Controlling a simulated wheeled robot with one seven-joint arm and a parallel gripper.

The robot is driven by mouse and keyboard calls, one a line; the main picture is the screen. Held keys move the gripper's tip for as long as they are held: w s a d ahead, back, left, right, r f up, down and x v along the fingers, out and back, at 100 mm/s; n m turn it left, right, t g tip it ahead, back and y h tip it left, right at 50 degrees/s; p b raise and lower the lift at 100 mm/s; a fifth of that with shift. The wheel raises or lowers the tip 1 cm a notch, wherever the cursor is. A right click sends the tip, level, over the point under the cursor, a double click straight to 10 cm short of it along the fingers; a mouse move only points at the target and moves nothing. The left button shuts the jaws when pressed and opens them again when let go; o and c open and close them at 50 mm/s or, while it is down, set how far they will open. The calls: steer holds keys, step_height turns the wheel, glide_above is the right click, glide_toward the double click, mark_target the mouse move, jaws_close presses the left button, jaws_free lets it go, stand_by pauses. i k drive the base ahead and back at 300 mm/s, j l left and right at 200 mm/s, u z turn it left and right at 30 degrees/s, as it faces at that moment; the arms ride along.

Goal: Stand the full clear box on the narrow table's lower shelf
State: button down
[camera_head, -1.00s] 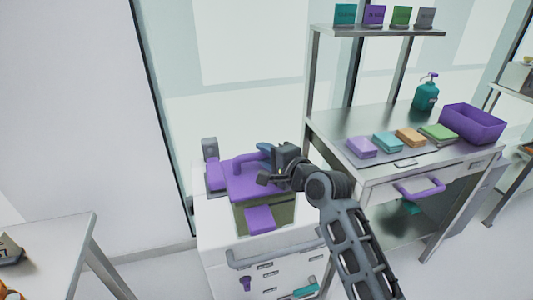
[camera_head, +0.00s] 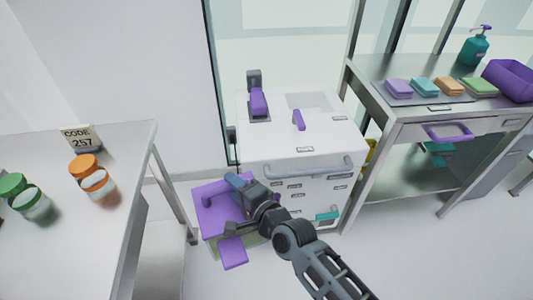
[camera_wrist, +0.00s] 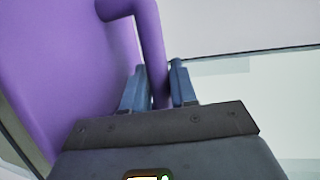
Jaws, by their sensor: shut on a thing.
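The clear box has a purple lid (camera_head: 212,200) with a purple handle. Its see-through, olive-tinted side (camera_head: 218,243) shows little, so I cannot tell what is inside. My gripper (camera_head: 236,190) is shut on the handle and holds the box low, in front of the white cabinet. In the wrist view, the fingers (camera_wrist: 160,88) close on both sides of the purple handle (camera_wrist: 150,40). A table (camera_head: 110,150) stands left of the box, with a lower shelf (camera_head: 160,262) partly visible beneath its top.
The white cabinet (camera_head: 300,150) stands behind the box. Green-lidded and orange-lidded jars (camera_head: 84,168) and a "CODE 257" sign (camera_head: 82,138) are on the left table. A steel workbench (camera_head: 410,118) with a lower shelf stands right. A table leg (camera_head: 175,190) is close to the box.

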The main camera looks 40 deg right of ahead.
mark_target(395, 169)
steer(key=k+l, duration=0.15)
steer(key=l, duration=0.3)
steer(key=k+l+u, duration=0.1)
steer(key=l, duration=0.35)
steer(key=k+l+u, duration=0.1)
steer(key=l, duration=0.35)
steer(key=k+l, duration=0.25)
steer(key=l, duration=0.15)
steer(key=k+l+u, duration=0.1)
steer(key=l, duration=0.35)
steer(key=k+l, duration=0.3)
steer(key=k+l+u, duration=0.1)
steer(key=l, duration=0.4)
steer(key=k+l, duration=0.25)
steer(key=l, duration=0.15)
steer(key=u, duration=0.05)
